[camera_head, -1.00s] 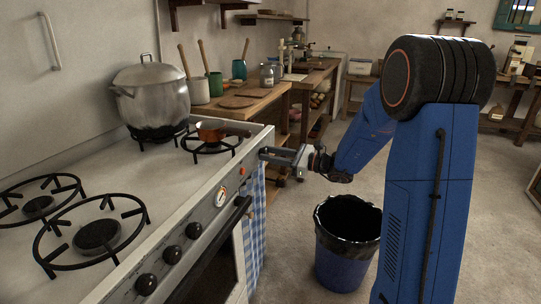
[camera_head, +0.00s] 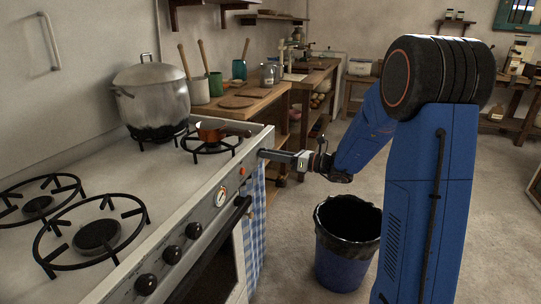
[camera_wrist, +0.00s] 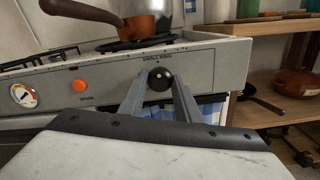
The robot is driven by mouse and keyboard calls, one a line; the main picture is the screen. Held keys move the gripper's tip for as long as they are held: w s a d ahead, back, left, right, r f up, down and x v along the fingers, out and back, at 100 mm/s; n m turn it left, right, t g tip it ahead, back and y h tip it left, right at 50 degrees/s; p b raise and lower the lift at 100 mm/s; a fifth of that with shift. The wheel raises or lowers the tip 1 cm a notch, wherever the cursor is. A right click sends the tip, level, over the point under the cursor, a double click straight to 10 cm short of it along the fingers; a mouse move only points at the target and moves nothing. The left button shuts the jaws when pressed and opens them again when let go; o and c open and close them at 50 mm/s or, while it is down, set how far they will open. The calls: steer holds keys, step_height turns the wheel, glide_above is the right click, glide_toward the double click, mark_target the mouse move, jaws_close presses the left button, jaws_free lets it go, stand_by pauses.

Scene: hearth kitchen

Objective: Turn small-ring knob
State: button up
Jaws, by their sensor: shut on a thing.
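In the wrist view the small-ring knob (camera_wrist: 159,78) is a round black knob on the stove's front panel, under a small printed label. My gripper (camera_head: 263,154) reaches the right end of that panel, and its two grey fingers stand on either side of the knob, shut on it. In the head view my gripper hides the knob. Above it a small copper pan (camera_head: 211,131) sits on the small ring (camera_head: 208,149); the pan also shows in the wrist view (camera_wrist: 138,27). I see no clear pointer mark on the knob.
Left of the knob are an orange spark button (camera_wrist: 79,86) and a round gauge (camera_wrist: 23,94). A big lidded pot (camera_head: 152,92) stands on the back burner. A checked towel (camera_head: 253,220) hangs below my gripper. A blue bin (camera_head: 346,250) stands on the floor.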

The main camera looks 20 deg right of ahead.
steer(key=shift+f, duration=0.1)
steer(key=o, duration=1.1)
steer(key=shift+c, duration=0.2)
steer(key=shift+d, duration=0.1)
steer(key=v, duration=1.7)
steer(key=shift+s, duration=0.15)
